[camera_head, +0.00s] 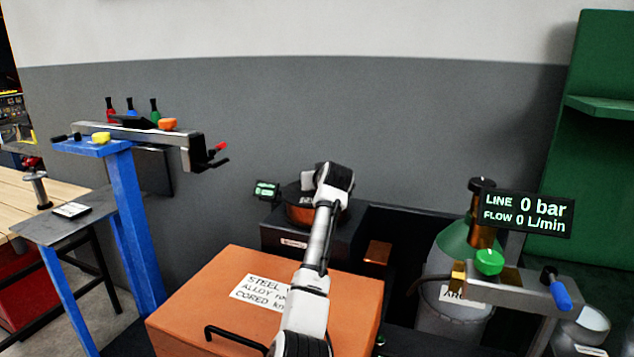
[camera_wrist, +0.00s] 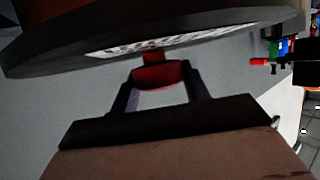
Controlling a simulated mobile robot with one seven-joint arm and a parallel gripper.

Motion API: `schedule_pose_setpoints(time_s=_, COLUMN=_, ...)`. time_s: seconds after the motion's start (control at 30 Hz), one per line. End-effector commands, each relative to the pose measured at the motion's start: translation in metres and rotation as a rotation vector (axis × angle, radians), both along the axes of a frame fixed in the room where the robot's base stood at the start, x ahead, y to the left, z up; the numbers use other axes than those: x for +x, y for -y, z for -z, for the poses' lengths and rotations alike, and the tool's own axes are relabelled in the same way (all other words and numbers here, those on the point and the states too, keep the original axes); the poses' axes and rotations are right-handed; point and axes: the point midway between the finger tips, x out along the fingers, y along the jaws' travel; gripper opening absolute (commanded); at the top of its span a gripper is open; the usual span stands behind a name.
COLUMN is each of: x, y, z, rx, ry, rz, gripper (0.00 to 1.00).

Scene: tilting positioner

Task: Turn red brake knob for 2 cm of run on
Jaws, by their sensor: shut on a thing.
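The red brake knob (camera_wrist: 158,75) shows in the wrist view, on a short red stem below the edge of a dark disc (camera_wrist: 60,62) with a printed white label. My gripper (camera_wrist: 156,82) has one finger on each side of the knob and is shut on it. In the head view the positioner (camera_head: 298,212), with an orange-brown top on a dark base, stands behind my arm. My arm hides part of it there, and the knob and my fingertips cannot be made out.
A small display (camera_head: 266,190) stands left of the positioner. An orange box (camera_head: 215,300) with a handle and label is in front. A gas cylinder (camera_head: 455,255), green knob (camera_head: 489,262) and a readout of 0 bar (camera_head: 527,213) are right. A blue stand (camera_head: 135,220) is left.

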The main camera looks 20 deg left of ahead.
Motion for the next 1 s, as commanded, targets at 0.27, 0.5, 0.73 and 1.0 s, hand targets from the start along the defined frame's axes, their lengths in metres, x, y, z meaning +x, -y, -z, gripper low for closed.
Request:
schedule_pose_setpoints(time_s=0.27, x=0.0011, y=0.0023, z=-0.001, rx=-0.001, ry=-0.004, rz=-0.233, gripper=0.23)
schedule_pose_setpoints(time_s=0.5, x=0.0006, y=0.0012, z=-0.0008, rx=-0.001, ry=-0.006, rz=-0.378, gripper=0.23)
schedule_pose_setpoints(time_s=0.73, x=0.0003, y=0.0005, z=-0.0001, rx=0.0, ry=-0.003, rz=-0.452, gripper=0.23)
schedule_pose_setpoints(time_s=1.0, x=0.0002, y=0.0004, z=0.0012, rx=0.0, ry=-0.003, rz=-0.473, gripper=0.23)
